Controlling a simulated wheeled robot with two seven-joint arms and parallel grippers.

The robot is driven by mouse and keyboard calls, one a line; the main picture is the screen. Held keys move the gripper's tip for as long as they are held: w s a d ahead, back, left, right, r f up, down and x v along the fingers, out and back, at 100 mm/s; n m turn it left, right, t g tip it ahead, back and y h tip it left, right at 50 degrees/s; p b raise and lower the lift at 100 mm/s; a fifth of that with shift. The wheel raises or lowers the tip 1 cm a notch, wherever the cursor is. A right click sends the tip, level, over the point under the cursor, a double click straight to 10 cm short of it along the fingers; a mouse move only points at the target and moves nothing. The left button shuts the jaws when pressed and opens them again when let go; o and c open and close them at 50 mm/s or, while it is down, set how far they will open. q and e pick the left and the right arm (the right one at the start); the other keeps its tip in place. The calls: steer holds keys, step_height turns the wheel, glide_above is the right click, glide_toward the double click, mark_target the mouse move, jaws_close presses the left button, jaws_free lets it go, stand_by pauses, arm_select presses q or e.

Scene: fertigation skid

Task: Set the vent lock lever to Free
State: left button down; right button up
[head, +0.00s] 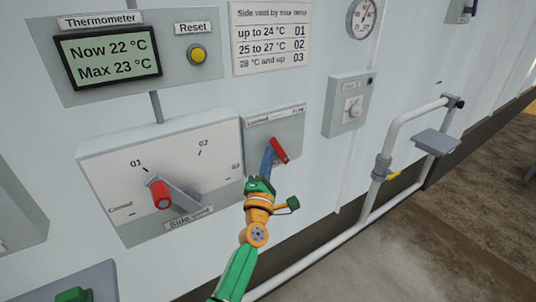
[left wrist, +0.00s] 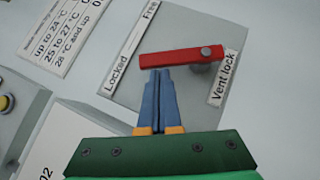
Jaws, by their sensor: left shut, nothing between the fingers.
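The vent lock lever (head: 279,150) is a short red bar on a small grey panel (head: 292,131). In the left wrist view the lever (left wrist: 175,58) turns on a grey pivot near the "Vent lock" label. Its free end leans toward the "Locked" (left wrist: 117,72) side of the label strip, away from "Free" (left wrist: 150,10). My left gripper (head: 268,154) has blue fingers that are shut and empty. In the left wrist view its fingertips (left wrist: 157,72) are right beside the lever's free end, on the Locked side. I cannot tell whether they touch it. My right gripper is not in view.
A side vent dial box (head: 110,157) with a red-tipped handle (head: 160,193) is left of the panel. A thermometer (head: 108,57) and yellow reset button (head: 197,54) are above it. A small grey box (head: 340,119) and white pipe (head: 392,140) are to the right.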

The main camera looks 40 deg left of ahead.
mark_target(277, 144)
arm_select(q)
steer(key=m+p, duration=0.1)
steer(key=p, duration=0.1)
steer(key=r+h+p, duration=0.1)
steer(key=p, duration=0.1)
steer(key=w+r+m+g+p, duration=0.1)
steer(key=p, duration=0.2)
steer(key=shift+w+d+r+m+h, duration=0.1)
steer(key=shift+d+r+m+h, duration=0.2)
steer(key=shift+h, duration=0.1)
steer(key=shift+w, duration=0.2)
steer(key=shift+w+d+r, duration=0.15)
steer(key=shift+w+d, duration=0.05)
steer(key=shift+w, duration=0.25)
steer(key=shift+w+d+r, duration=0.25)
steer(key=shift+w+d, duration=0.1)
steer(key=shift+w, duration=0.4)
steer(key=shift+w+d+r, duration=0.2)
steer(key=shift+w+d, duration=0.1)
steer(key=shift+w, duration=0.55)
